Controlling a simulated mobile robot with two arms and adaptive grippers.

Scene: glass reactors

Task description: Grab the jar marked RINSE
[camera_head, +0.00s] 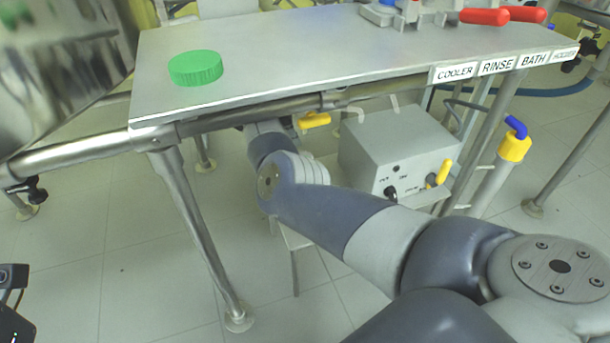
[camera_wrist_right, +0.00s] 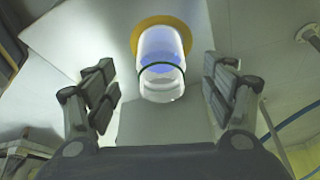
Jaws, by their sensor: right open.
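In the right wrist view a clear glass jar (camera_wrist_right: 160,84) with a green band, a bluish inside and a yellow ring at its far end stands out between my fingers. No marking on it is readable, so I cannot tell whether it is the RINSE jar. My right gripper (camera_wrist_right: 163,88) is open, with one finger on either side of the jar and gaps on both sides. In the head view my right arm reaches under the table, and its gripper is hidden there. A RINSE label (camera_head: 496,65) is on the table's front edge.
The grey table (camera_head: 290,55) has a green lid (camera_head: 195,68) at its left and red-handled equipment (camera_head: 484,16) at the back. A grey box (camera_head: 395,150) with knobs stands below. A blue-and-yellow capped tube (camera_head: 514,146) and metal legs stand at the right.

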